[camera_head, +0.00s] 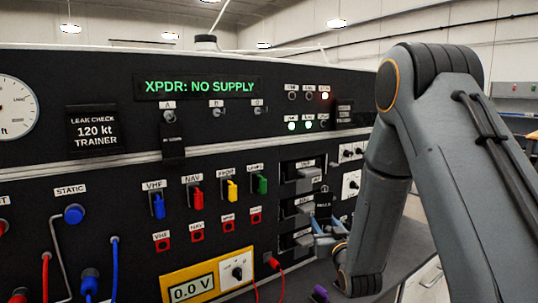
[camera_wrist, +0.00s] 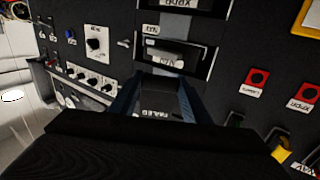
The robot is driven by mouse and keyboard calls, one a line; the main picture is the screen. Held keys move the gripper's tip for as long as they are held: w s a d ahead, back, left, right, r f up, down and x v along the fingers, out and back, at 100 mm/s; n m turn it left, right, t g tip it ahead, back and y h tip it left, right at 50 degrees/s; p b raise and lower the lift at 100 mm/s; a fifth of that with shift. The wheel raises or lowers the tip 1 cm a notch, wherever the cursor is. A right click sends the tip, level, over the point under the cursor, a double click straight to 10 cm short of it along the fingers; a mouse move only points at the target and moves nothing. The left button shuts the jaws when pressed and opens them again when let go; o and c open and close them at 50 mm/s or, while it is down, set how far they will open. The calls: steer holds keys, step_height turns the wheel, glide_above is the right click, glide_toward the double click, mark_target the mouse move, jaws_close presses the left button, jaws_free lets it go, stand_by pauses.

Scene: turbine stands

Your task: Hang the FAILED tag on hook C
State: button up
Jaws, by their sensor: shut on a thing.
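The FAILED tag (camera_head: 323,203) is a small black plate with pale lettering, in front of the radio stack at the right. My gripper (camera_head: 324,228) is shut on it. In the wrist view the tag (camera_wrist: 158,112) sits between the two blue-grey fingers of my gripper (camera_wrist: 158,98), its lettering upside down. Hook C (camera_head: 257,107) is the rightmost of three hooks below the green display, up and left of my gripper, and looks bare. Hook B (camera_head: 216,110) also looks bare. A black tag (camera_head: 172,147) hangs from hook A (camera_head: 168,115).
Radio units with grey handles (camera_head: 302,174) stick out close beside my gripper. Coloured switches (camera_head: 195,194) line the panel below the hooks. A yellow meter (camera_head: 192,289) and red leads (camera_head: 275,264) sit low in front. The panel face around hook C is clear.

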steer(key=s+a+r+n+g+y, duration=0.1)
steer(key=s+a+r+n+y, duration=0.2)
steer(key=a+r, duration=0.6)
steer(key=s+a+r+n+g+y, duration=0.15)
steer(key=a+r+y, duration=0.35)
steer(key=r, duration=0.9)
steer(key=shift+n+h, duration=0.3)
steer(key=shift+n, duration=0.05)
steer(key=shift+x, duration=2.9)
steer(key=shift+w+a+f, duration=0.15)
steer(key=shift+w+a, duration=0.2)
steer(key=shift+w, duration=0.05)
steer(key=o, duration=1.6)
steer(key=shift+o, duration=0.7)
